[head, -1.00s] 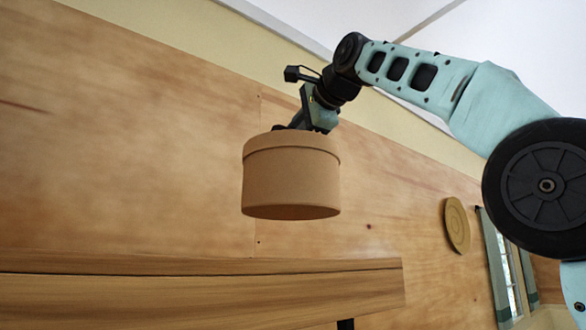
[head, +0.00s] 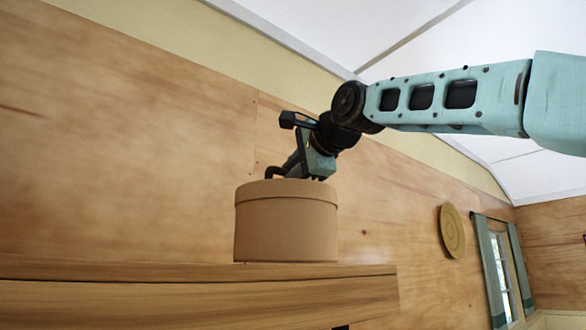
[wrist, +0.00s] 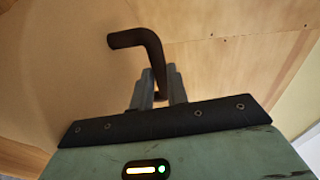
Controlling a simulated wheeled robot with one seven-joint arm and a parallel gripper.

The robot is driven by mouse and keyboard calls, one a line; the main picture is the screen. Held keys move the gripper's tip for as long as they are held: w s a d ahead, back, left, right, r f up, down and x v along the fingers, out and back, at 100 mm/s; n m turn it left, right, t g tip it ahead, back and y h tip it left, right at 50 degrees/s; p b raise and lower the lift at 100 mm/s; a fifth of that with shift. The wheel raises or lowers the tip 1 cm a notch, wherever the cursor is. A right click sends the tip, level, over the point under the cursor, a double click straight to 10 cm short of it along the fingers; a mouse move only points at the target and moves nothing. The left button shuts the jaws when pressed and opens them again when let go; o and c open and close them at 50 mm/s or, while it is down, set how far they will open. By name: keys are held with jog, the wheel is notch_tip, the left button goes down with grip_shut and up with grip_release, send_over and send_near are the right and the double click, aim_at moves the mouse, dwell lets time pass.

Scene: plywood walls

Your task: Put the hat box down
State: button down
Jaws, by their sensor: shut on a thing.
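The hat box (head: 286,225) is a round tan box with a lid, upright above the wooden table (head: 200,300). Its lower rim meets the line of the table's top edge in the head view, and its underside is hidden. I cannot tell whether it touches the tabletop. A dark bent handle (wrist: 150,45) stands on the lid (wrist: 60,60). My gripper (head: 284,172) is over the lid, and its fingers (wrist: 160,90) are shut on the handle in the wrist view.
The table's right end (head: 397,297) lies a little right of the box. A plywood wall (head: 130,150) stands behind. Free air surrounds the box on both sides.

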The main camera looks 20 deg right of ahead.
dwell(0.3)
jog(key=shift+f, duration=0.2)
jog(key=c, duration=1.4)
grip_release()
jog(key=shift+r, duration=0.2)
jog(key=shift+b+v, duration=3.1)
jog(key=shift+v, duration=2.95)
jog(key=shift+f, duration=0.1)
